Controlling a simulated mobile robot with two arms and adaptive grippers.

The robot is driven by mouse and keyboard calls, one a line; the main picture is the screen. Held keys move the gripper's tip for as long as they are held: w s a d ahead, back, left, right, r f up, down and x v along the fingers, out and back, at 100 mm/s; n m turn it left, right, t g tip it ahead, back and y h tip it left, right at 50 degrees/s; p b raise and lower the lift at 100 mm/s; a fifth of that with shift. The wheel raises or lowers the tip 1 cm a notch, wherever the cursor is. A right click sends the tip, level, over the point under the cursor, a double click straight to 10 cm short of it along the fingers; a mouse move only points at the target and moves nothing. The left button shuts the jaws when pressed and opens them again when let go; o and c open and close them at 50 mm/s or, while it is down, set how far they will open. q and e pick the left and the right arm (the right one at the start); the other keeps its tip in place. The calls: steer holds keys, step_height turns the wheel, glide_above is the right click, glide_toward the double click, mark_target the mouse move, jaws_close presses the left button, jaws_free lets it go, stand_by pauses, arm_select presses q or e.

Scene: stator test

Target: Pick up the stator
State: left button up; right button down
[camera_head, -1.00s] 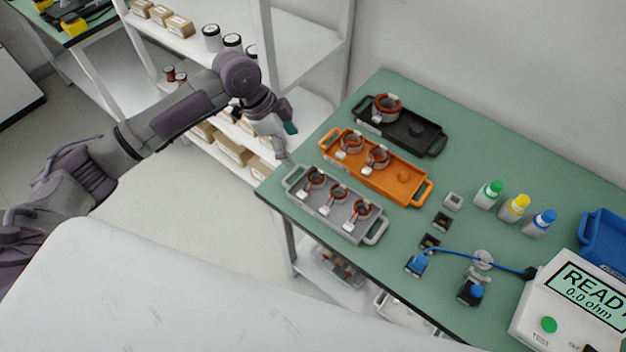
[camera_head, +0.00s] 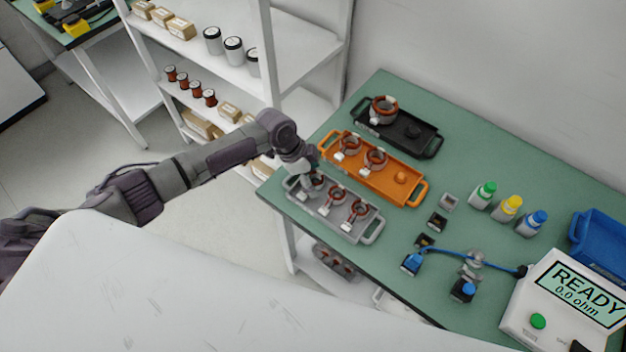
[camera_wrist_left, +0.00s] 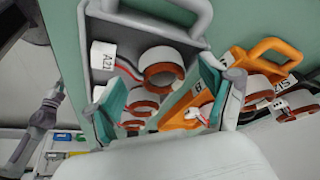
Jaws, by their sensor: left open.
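My left gripper (camera_head: 309,176) is above the left end of the grey tray (camera_head: 372,232), over the leftmost stator (camera_head: 317,188), which it partly hides. Two more copper-wound stators, one in the middle (camera_head: 334,196) and one at the right (camera_head: 358,208), sit in that tray. In the left wrist view my gripper (camera_wrist_left: 165,77) is open, its teal fingers spread. The nearest stator (camera_wrist_left: 161,62), with a red lead and a white tag marked A21 (camera_wrist_left: 103,56), shows between and beyond the fingertips. I see no contact with it.
The orange tray (camera_head: 412,193) holds two stators and the black tray (camera_head: 430,145) one. Bottles, small parts, a blue bin (camera_head: 598,240) and a tester (camera_head: 560,310) reading READY stand at the right. A white shelf (camera_head: 265,60) is close behind my arm.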

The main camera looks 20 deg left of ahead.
arm_select(q)
steer(key=c, duration=1.4)
